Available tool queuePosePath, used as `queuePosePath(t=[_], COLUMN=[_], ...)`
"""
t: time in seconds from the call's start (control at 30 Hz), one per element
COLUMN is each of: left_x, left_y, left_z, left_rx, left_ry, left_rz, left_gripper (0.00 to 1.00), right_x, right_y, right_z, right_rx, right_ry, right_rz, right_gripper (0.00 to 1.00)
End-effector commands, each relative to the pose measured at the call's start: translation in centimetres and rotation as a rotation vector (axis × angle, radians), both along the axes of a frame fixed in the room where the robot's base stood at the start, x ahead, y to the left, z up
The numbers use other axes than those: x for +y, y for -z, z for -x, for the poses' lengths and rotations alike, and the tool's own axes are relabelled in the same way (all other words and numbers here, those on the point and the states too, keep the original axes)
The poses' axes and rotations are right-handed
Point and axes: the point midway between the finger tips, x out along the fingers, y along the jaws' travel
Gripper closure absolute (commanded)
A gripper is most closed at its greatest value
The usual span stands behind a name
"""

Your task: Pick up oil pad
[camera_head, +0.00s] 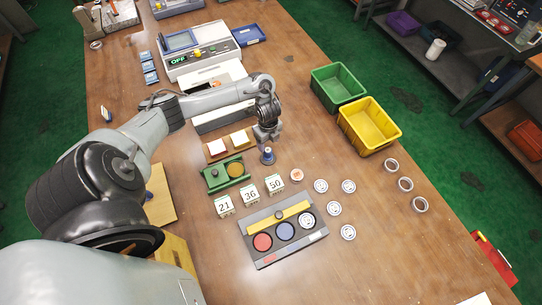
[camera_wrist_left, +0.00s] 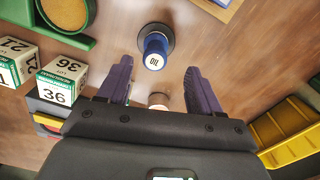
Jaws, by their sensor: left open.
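A small upright blue piece with a white-marked end and a dark round base, which looks like the oil pad (camera_head: 267,156), stands on the wooden table. It also shows in the left wrist view (camera_wrist_left: 154,47), just beyond the fingertips. My left gripper (camera_head: 267,133) hangs above it, apart from it. In the left wrist view my left gripper (camera_wrist_left: 158,66) is open, its two purple fingers spread with nothing held between them. My right gripper is in neither view.
A green holder (camera_head: 210,182) and number blocks (camera_head: 249,195) stand nearby. A grey tray with coloured discs (camera_head: 270,259) lies in front. Several rings (camera_head: 334,208) lie to its right. Green (camera_head: 338,84) and yellow (camera_head: 369,125) bins stand at the right.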

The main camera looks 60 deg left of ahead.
Motion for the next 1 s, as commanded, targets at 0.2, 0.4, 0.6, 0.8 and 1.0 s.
queuePosePath(t=[0.2, 0.4, 0.6, 0.8, 1.0], left_x=[0.0, -0.3, -0.7, -0.6, -0.5], left_y=[2.0, 3.2, 5.8, 7.4, 7.5], left_z=[0.0, 0.2, 0.6, 0.5, 0.5], left_rx=[-0.002, -0.001, 0.0, -0.004, -0.004], left_ry=[0.0, 0.0, -0.001, 0.001, 0.001], left_rz=[-0.001, 0.0, 0.0, -0.003, -0.003], left_gripper=[0.35, 0.35, 0.35, 0.35, 0.35], right_x=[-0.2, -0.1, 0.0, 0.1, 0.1], right_y=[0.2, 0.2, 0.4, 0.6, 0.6], right_z=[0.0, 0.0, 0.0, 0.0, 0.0], right_rx=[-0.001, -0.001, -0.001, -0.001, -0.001], right_ry=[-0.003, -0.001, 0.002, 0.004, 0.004], right_rz=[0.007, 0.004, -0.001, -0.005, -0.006], right_gripper=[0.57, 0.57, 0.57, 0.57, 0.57])
